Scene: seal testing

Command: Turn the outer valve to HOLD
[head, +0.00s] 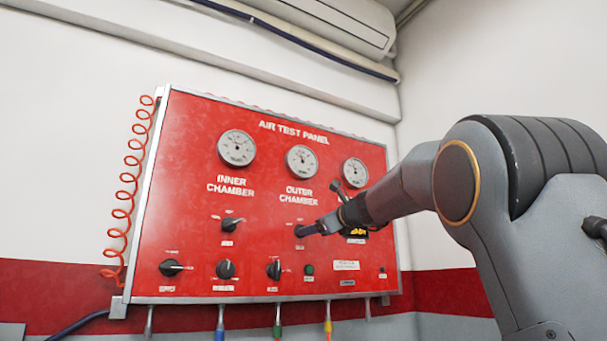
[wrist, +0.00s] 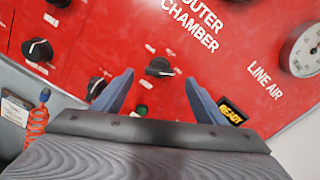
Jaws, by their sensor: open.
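The outer valve is a black knob (wrist: 159,67) on the red panel, below the OUTER CHAMBER lettering in the wrist view. Its bar lies roughly crosswise in that view; its small position labels are too blurred to read. My gripper (wrist: 159,78) is open, with one blue-grey finger on each side of the knob in the picture. I cannot tell whether the fingers touch it or stop short of it.
The inner valve knob (head: 231,225) is to the left. A lower row has knobs (head: 171,268), (head: 226,269) and (head: 274,269), and a green button (head: 309,269). A yellow READY display (wrist: 232,112) is beside my right finger. An orange coiled hose (head: 122,213) hangs at the panel's left edge.

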